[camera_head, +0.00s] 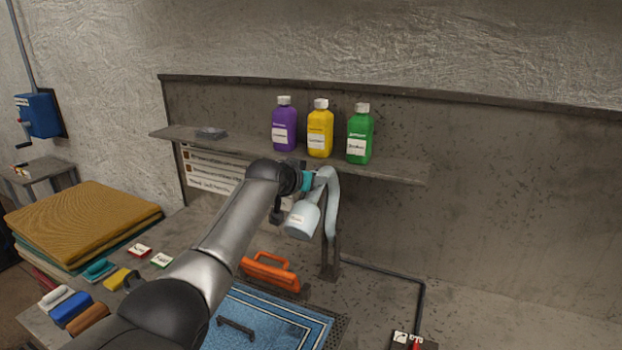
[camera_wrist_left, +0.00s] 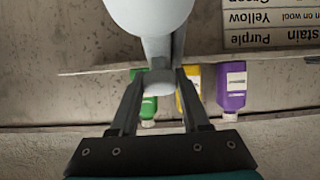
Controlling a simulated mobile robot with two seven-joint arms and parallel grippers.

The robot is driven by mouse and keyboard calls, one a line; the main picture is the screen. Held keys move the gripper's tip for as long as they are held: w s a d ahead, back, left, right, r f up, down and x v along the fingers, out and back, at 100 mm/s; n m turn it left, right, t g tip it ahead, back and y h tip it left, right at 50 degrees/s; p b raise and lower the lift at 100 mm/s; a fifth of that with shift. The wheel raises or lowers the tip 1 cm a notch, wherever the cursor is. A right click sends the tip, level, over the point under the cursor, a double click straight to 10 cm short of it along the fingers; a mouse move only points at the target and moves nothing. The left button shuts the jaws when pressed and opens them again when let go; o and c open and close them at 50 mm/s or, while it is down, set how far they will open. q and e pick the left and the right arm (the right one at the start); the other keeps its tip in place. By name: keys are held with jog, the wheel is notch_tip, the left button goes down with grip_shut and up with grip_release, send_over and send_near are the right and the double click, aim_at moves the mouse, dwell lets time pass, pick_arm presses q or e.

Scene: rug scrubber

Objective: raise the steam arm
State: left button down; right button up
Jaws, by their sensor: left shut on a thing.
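The steam arm (camera_head: 302,220) is a pale blue-grey curved tube with a labelled, cup-shaped head hanging from its bend, on a dark upright post. Its head hangs tilted above the back of the table, below the shelf front. My left gripper (camera_head: 316,181) is at the top of the tube's bend, just under the shelf edge. In the left wrist view my left gripper (camera_wrist_left: 160,77) has its two fingers on either side of the pale tube, shut on it. The pale rounded head (camera_wrist_left: 150,14) fills the top of that view. My right gripper is not in view.
A shelf (camera_head: 400,172) holds purple (camera_head: 284,128), yellow (camera_head: 320,132) and green (camera_head: 360,136) bottles close behind my gripper. Below are an orange-handled tool (camera_head: 270,272) and a blue rug (camera_head: 285,325). Folded rugs (camera_head: 85,222) and several brushes lie at left.

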pick_arm(q)
jog(key=shift+w+d+r, duration=0.1)
jog(key=shift+w+r, duration=0.05)
jog(key=shift+r, duration=0.6)
jog(key=c, duration=0.8)
grip_release()
jog(key=shift+w+d, duration=0.1)
jog(key=shift+o, duration=1)
jog(key=shift+w+d+f, duration=0.1)
jog(key=shift+w+f, duration=0.2)
jog(key=shift+o, duration=0.8)
jog(key=shift+w+f, duration=0.1)
jog(key=shift+f, duration=0.05)
jog(key=shift+o, duration=0.2)
jog(key=shift+s, duration=0.25)
